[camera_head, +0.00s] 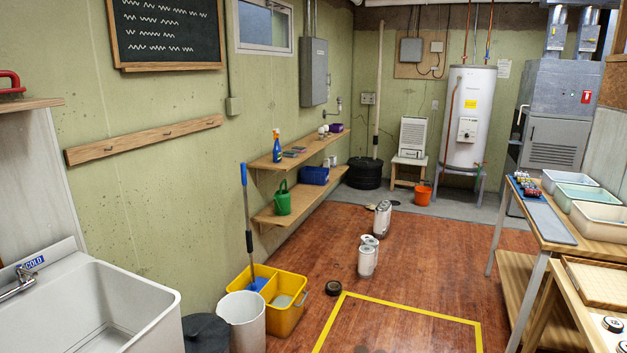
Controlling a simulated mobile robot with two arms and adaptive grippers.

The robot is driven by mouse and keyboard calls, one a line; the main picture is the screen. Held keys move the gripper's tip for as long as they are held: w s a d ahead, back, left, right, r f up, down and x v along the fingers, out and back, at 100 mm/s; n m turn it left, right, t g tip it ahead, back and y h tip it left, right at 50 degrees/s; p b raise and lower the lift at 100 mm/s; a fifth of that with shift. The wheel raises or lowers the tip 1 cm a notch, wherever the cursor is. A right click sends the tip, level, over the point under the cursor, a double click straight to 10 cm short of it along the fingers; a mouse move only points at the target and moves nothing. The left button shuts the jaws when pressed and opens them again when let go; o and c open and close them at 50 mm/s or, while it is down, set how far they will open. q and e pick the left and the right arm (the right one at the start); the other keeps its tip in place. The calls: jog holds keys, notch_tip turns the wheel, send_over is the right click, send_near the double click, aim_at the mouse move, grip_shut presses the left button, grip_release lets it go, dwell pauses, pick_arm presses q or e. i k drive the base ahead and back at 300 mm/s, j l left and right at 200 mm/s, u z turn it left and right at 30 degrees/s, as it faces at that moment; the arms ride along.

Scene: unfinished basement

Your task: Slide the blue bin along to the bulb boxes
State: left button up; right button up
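A blue bin (314,176) sits on the lower wooden shelf along the left wall, toward its far end. Small pale items (330,161) show just behind and right of the bin; they may be the bulb boxes, but they are too small to tell. More small white items (323,131) stand on the upper shelf beside a purple container (336,127). A green watering can (283,199) stands on the lower shelf, nearer than the bin and apart from it. Neither of my grippers shows in this view.
The upper shelf (291,162) also holds a blue spray bottle (277,147). A yellow mop bucket (290,318) and white bin (243,318) stand on the near floor. Several paint cans (367,261) stand mid-floor. A workbench (551,228) is at right. Floor by the shelves is mostly clear.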

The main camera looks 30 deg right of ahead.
aim_at(310, 175)
jog(key=i+l+z, duration=0.15)
jog(key=z, duration=0.25)
jog(key=i+z, duration=0.1)
jog(key=z, duration=0.3)
jog(key=i+l+z, duration=0.1)
jog(key=z, duration=0.3)
jog(key=i+z, duration=0.2)
jog(key=i, duration=0.9)
jog(key=i+j+z, duration=0.2)
jog(key=i, duration=2.7)
jog(key=i+l+u, duration=0.1)
jog(key=i, duration=0.8)
jog(key=i+l, duration=0.1)
jog(key=i, duration=0.75)
jog(key=i+l, duration=0.15)
jog(key=i, duration=0.75)
jog(key=i+u, duration=0.9)
jog(key=i+l+u, duration=0.3)
jog(key=u, duration=0.15)
jog(key=i+l, duration=0.05)
